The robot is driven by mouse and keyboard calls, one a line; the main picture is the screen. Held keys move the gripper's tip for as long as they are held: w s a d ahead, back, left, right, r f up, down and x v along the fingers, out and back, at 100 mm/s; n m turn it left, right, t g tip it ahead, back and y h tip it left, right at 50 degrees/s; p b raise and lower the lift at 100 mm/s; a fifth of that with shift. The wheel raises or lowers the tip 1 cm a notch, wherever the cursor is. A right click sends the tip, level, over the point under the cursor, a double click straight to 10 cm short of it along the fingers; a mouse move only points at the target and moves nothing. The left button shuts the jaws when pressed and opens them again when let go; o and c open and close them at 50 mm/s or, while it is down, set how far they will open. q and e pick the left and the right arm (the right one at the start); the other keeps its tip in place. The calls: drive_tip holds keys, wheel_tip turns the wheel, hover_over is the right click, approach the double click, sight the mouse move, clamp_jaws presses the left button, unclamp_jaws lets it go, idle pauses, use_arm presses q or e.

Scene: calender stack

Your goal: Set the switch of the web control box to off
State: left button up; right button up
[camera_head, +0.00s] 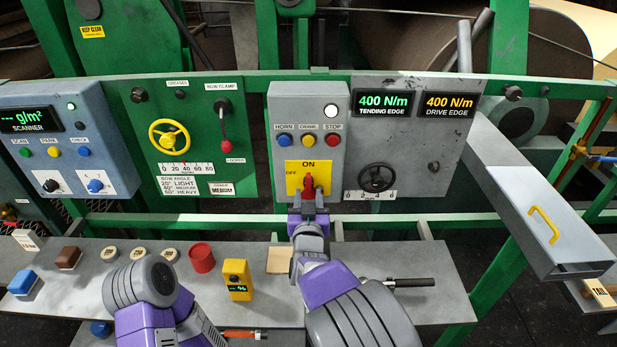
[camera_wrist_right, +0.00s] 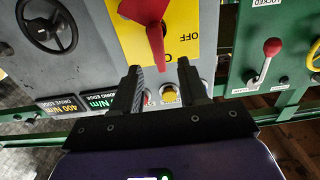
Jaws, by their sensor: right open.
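The web control box (camera_head: 280,110) is a grey panel with blue, yellow and red buttons labelled HORN, CRAWL and STOP. Below them is a yellow plate (camera_head: 292,178) marked ON at top and OFF at left. Its red switch (camera_head: 309,183) points up toward ON; in the right wrist view, which is turned over, the red handle (camera_wrist_right: 157,42) points down toward the ON lettering. My right gripper (camera_head: 308,201) is just in front of the switch, partly covering it. In the wrist view its fingers (camera_wrist_right: 158,68) are apart, with the handle's tip between them in the picture. My left gripper is out of view.
Left are a green panel (camera_head: 200,105) with a yellow handwheel and red-knobbed lever, and the blue-grey scanner box (camera_head: 65,165). Right is a grey panel with a black handwheel (camera_head: 376,177). A bench (camera_head: 420,265) below carries a red cup, yellow meter and blocks.

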sight(308, 185)
drive_tip(key=shift+w, duration=3.35)
drive_tip(key=shift+c, duration=0.3)
clamp_jaws()
